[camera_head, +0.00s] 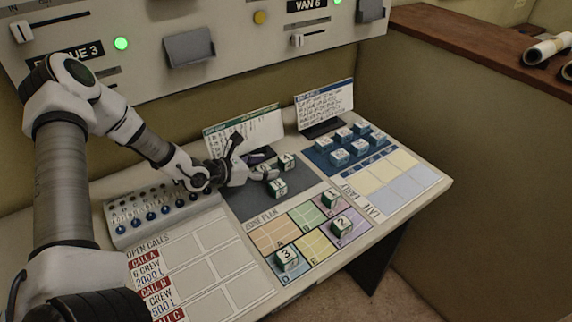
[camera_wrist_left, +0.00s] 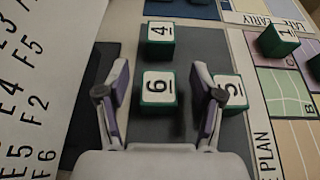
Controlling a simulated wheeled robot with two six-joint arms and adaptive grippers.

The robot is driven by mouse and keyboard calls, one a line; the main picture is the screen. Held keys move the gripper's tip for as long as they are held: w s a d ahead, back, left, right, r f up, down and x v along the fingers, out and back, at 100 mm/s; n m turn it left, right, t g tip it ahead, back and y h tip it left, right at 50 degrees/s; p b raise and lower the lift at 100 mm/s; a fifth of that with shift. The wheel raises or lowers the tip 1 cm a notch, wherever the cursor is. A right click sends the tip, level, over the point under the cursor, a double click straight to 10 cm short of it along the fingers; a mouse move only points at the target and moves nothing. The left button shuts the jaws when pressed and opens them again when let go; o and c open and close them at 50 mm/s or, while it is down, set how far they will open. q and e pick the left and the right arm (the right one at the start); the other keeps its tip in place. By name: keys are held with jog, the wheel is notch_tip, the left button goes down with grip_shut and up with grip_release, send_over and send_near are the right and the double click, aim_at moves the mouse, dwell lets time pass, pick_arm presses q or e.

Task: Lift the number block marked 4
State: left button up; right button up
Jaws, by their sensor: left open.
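The number block marked 4 (camera_wrist_left: 160,38) is a green cube with a white top at the top of the left wrist view. In the head view it is the far right block (camera_head: 286,161) of a small group on the dark grey pad (camera_head: 240,205). My left gripper (camera_head: 258,163) is open above the pad. In the left wrist view its fingers (camera_wrist_left: 160,78) are spread to either side of block 6 (camera_wrist_left: 157,88), with block 4 beyond them. Block 5 (camera_wrist_left: 231,97) is partly hidden by the right finger. I cannot tell whether the fingers touch any block. My right gripper is not in view.
Blocks 1 (camera_head: 330,199), 2 (camera_head: 343,225) and 3 (camera_head: 287,258) stand on the zone plan (camera_head: 318,245). Several blue-sided blocks sit on a blue pad (camera_head: 319,158). Upright cards (camera_head: 325,104) stand behind. A panel of knobs (camera_head: 112,230) lies left of the grey pad.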

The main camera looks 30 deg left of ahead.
aim_at(281, 163)
pick_arm(q)
jog(key=shift+w+d, duration=0.3)
jog(key=shift+w, duration=0.05)
jog(key=x, duration=0.4)
jog(key=shift+w, duration=0.3)
jog(key=shift+s+r, duration=0.1)
jog(key=c, duration=1.1)
